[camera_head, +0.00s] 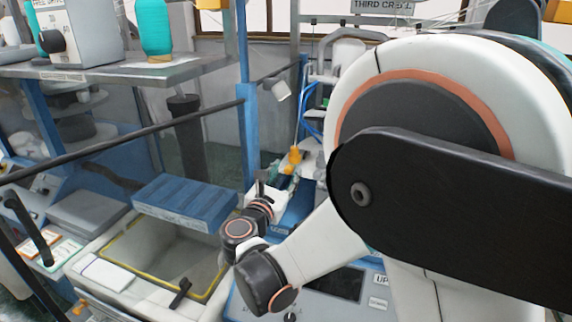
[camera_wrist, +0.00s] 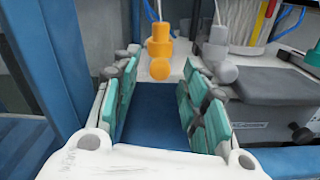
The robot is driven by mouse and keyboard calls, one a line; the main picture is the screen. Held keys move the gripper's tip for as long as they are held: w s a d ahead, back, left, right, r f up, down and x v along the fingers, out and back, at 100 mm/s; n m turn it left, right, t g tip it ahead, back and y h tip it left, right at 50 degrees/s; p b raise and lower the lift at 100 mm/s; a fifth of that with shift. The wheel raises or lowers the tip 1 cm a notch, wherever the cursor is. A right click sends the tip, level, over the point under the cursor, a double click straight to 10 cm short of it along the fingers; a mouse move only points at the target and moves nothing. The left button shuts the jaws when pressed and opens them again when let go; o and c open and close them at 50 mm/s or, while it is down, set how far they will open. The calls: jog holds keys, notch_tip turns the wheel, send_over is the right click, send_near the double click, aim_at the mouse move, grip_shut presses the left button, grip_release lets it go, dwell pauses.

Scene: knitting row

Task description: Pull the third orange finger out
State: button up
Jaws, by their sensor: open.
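An orange finger (camera_wrist: 159,48) with a rounded lower end hangs from a thin line in the wrist view. It shows small in the head view (camera_head: 292,159). A grey finger (camera_wrist: 217,52) of similar shape hangs just to its right. My gripper (camera_wrist: 160,78) is open, its teal-padded fingers standing left and right of the orange finger as seen in the wrist view. Nothing is held between the pads. How far the orange finger is beyond the tips cannot be told. In the head view my gripper (camera_head: 266,190) is small, just below the orange finger. Only one orange finger shows clearly.
A blue post (camera_wrist: 50,65) stands close on the left in the wrist view. A grey machine part (camera_wrist: 268,85) and a white thread cone (camera_wrist: 250,25) stand on the right. In the head view, an open bin (camera_head: 120,238) and a blue box (camera_head: 185,203) lie left of my arm.

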jog(key=shift+x, duration=0.9)
grip_shut()
jog(key=shift+s, duration=0.1)
jog(key=b+v, duration=0.1)
jog(key=v, duration=0.2)
